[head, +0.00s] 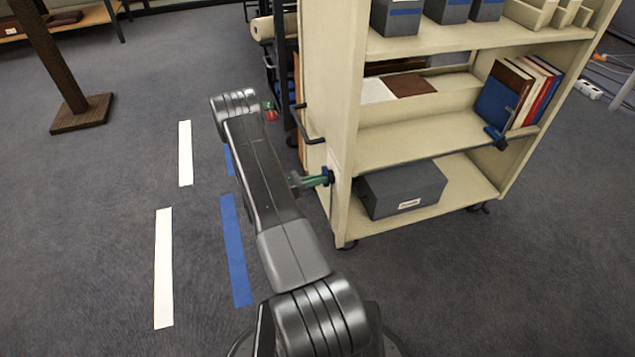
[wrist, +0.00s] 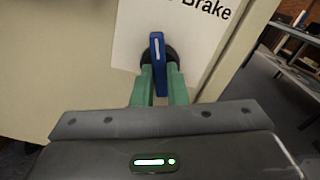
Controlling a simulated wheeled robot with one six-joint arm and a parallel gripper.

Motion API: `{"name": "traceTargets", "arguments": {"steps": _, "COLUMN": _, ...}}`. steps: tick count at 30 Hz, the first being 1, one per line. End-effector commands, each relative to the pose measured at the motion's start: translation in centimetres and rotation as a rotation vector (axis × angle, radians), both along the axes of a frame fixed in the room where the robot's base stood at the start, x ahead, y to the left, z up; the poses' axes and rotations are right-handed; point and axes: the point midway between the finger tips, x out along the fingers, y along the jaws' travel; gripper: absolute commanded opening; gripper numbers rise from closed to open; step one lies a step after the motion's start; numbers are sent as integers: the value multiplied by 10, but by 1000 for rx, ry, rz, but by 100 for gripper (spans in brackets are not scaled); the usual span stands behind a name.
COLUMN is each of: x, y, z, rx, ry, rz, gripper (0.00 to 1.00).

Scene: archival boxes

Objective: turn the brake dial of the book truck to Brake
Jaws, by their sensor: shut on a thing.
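The cream book truck (head: 343,100) stands right of centre in the head view. Its brake dial (wrist: 157,48) has a blue bar handle with a white line on a black round base, in front of a white label (wrist: 133,22). The bar points nearly straight up in the wrist view. The word "Brake" (wrist: 206,12) is up and right of it; the label's other text is out of view. My gripper (wrist: 160,75) has its green fingers shut on the lower part of the handle. In the head view my gripper (head: 316,181) is at the truck's end panel, mostly covering the dial.
The truck holds grey boxes (head: 403,188) and leaning books (head: 515,95). White (head: 164,265) and blue (head: 235,250) floor strips lie left on open carpet. A dark wooden post (head: 62,60) stands far left.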

Motion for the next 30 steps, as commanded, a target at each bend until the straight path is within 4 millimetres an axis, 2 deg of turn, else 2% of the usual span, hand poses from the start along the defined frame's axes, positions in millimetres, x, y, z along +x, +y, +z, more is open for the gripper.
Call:
{"name": "traceTargets", "arguments": {"steps": 21, "x": -1, "y": 0, "z": -3, "rx": 206, "ry": -637, "rz": 1, "gripper": 0}}
{"name": "traceTargets", "arguments": {"steps": 30, "x": -1, "y": 0, "z": -2, "rx": 272, "ry": -838, "rz": 1, "gripper": 0}}
